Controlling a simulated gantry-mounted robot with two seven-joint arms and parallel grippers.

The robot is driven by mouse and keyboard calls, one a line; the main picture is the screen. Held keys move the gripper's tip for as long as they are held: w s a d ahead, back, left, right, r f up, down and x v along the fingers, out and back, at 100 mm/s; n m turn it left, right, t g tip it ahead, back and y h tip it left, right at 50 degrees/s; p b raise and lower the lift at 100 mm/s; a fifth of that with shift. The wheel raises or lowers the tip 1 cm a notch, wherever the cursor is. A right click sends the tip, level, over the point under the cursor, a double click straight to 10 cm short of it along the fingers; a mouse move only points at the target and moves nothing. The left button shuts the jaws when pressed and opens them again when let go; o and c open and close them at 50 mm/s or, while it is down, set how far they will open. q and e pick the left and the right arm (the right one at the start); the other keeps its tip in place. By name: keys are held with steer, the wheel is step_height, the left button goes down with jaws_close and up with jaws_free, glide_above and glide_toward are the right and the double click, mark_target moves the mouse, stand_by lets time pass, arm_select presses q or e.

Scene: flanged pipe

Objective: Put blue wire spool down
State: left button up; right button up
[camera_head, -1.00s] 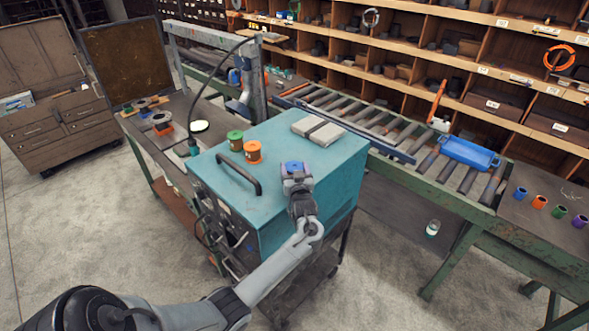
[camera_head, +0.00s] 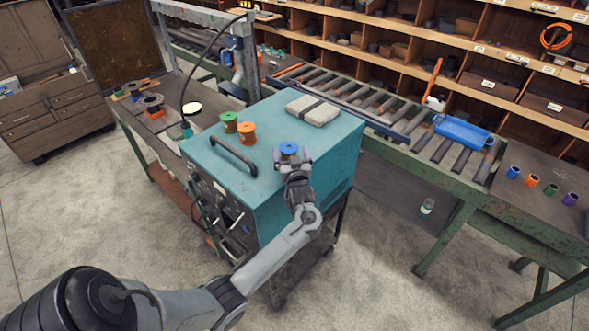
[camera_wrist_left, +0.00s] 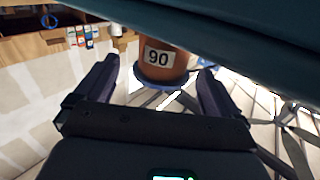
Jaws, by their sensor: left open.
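The blue wire spool (camera_head: 289,148) stands upright on the teal cabinet top (camera_head: 265,185), near its right side. In the left wrist view the spool (camera_wrist_left: 160,62) shows a copper-brown winding, a white "90" label and a blue flange. My left gripper (camera_head: 293,158) is open, just on the near side of the spool. Its two fingers (camera_wrist_left: 155,85) are spread wide, with clear gaps between them and the spool. My right gripper is not in view.
A green spool (camera_head: 229,122) and an orange spool (camera_head: 246,133) stand left on the cabinet top, behind a black handle (camera_head: 233,155). A grey strapped bundle (camera_head: 313,110) lies at the back. A roller conveyor (camera_head: 375,105) runs behind the cabinet.

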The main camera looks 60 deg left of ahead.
arm_select(q)
steer(key=s+d+f+m+t+h, duration=0.1)
steer(key=s+d+f+m+h, duration=0.25)
steer(key=d, duration=0.65)
steer(key=s+d+f+m+t+h, duration=0.1)
steer(key=s+d+f+m+h, duration=0.15)
steer(key=d+h, duration=0.45)
steer(key=s+d+f+m+t+h, duration=0.1)
steer(key=s+d+f+m+h, duration=0.25)
steer(key=d, duration=0.85)
steer(key=s+d+f+m+g+h, duration=0.1)
steer(key=s+d+m+g, duration=0.1)
steer(key=s+d, duration=0.3)
steer(key=s+d+f+m+g+h, duration=0.1)
steer(key=s+d+m+g, duration=0.2)
steer(key=s, duration=0.9)
steer(key=d+g, duration=0.1)
steer(key=d, duration=0.2)
steer(key=shift+s+f+h+b, duration=0.2)
steer(key=shift+f+h+b, duration=0.15)
steer(key=shift+h, duration=0.05)
steer(key=shift+r, duration=0.1)
step_height(320, 180, up, 14)
steer(key=p, duration=1.4)
